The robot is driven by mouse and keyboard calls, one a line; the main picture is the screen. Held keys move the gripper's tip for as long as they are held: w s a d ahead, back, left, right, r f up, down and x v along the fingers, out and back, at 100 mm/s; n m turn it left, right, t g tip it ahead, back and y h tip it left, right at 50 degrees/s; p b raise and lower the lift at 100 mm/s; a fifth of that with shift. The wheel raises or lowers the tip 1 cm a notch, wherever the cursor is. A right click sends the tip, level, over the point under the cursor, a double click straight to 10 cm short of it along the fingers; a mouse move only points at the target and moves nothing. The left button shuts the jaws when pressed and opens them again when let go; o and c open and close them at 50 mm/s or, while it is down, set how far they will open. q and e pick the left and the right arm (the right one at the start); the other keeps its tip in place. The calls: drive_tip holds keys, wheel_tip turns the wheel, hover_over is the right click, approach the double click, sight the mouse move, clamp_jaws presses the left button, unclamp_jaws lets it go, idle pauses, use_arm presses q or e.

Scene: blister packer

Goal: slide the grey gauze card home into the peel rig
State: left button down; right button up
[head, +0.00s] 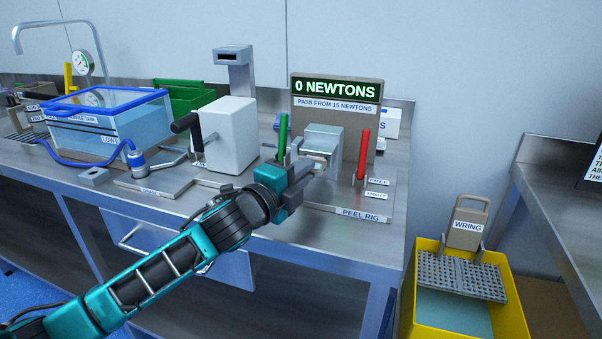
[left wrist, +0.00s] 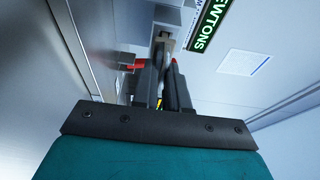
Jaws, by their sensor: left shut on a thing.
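The peel rig (head: 345,212) stands on the bench, with a grey metal block (head: 324,138), a green lever on the left and a red lever (head: 363,150) on the right. My left gripper (head: 311,169) reaches in at the front of the block and is shut on a thin grey piece, which I take to be the gauze card. The card is mostly hidden by the fingers, and I cannot tell how far it sits in the rig. In the left wrist view the fingers (left wrist: 165,72) are close together, pointing at the rig. My right gripper is not in view.
The display (head: 336,88) behind the rig reads 0 NEWTONS. A white machine (head: 230,132) with a black handle stands to the left, near a blue-rimmed water tank (head: 101,142). A yellow wringer bucket (head: 412,302) stands on the floor at right.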

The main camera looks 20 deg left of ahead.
use_arm(q)
drive_tip(key=shift+w, duration=0.75)
drive_tip(key=c, duration=1.1)
unclamp_jaws()
drive_tip(key=v, duration=1.3)
drive_tip(key=shift+d+p, duration=0.1)
drive_tip(key=shift+p, duration=0.2)
